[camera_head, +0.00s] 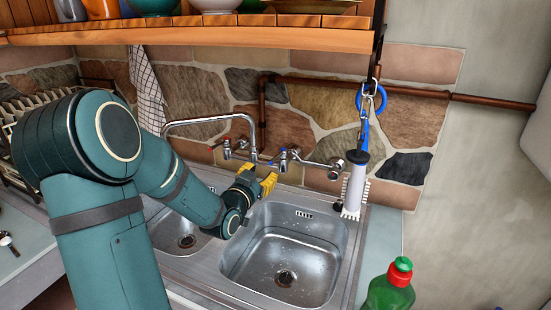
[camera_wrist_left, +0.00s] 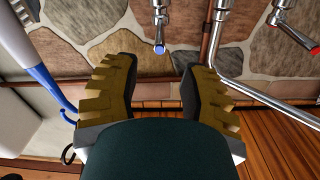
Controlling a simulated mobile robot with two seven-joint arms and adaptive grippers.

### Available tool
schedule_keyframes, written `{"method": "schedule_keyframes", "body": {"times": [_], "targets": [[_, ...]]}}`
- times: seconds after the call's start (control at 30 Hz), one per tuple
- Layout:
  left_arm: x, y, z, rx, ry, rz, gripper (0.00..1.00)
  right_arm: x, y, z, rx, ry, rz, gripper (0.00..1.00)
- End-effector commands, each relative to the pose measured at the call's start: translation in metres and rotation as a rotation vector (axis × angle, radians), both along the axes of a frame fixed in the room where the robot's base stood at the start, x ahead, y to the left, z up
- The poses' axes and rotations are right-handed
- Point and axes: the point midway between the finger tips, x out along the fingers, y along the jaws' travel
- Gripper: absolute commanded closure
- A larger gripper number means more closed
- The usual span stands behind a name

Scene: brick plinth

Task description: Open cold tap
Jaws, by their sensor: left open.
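The cold tap (camera_head: 283,156) is a chrome handle with a blue end, mounted on the stone wall behind the sinks. It also shows in the left wrist view (camera_wrist_left: 159,46), ahead of the fingers and near the line between them. The hot tap (camera_head: 227,148) with a red end is to its left in the head view; it also shows at the right of the wrist view (camera_wrist_left: 276,20). My left gripper (camera_head: 258,177) is open, its yellow fingers (camera_wrist_left: 158,90) just below and left of the cold tap in the head view, apart from it. My right gripper is not in view.
A curved chrome spout (camera_head: 205,120) rises beside the taps. A brush (camera_head: 355,185) hangs at their right from a blue hook. The double sink (camera_head: 245,250) lies below, with a green bottle (camera_head: 391,285) at front right. A wooden shelf (camera_head: 190,36) crosses above.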

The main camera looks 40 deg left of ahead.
Motion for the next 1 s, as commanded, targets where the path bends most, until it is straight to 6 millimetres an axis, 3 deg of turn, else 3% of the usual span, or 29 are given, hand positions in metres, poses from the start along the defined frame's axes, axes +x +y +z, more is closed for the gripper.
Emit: {"method": "schedule_keyframes", "body": {"times": [0.2,0.43,0.6,0.93,1.0], "targets": [[0.043,0.012,0.0,-0.001,-0.001,-0.002,0.57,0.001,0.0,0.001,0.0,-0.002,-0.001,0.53],[0.075,0.022,0.0,-0.001,0.0,-0.001,0.57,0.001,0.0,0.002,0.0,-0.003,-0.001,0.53],[0.087,0.025,0.0,0.0,0.0,-0.001,0.57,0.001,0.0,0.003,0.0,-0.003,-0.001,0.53],[0.089,0.025,0.0,0.0,0.001,-0.001,0.54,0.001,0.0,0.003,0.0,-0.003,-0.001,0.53],[0.089,0.026,0.0,0.0,0.0,-0.001,0.79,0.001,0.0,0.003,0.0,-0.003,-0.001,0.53]]}}
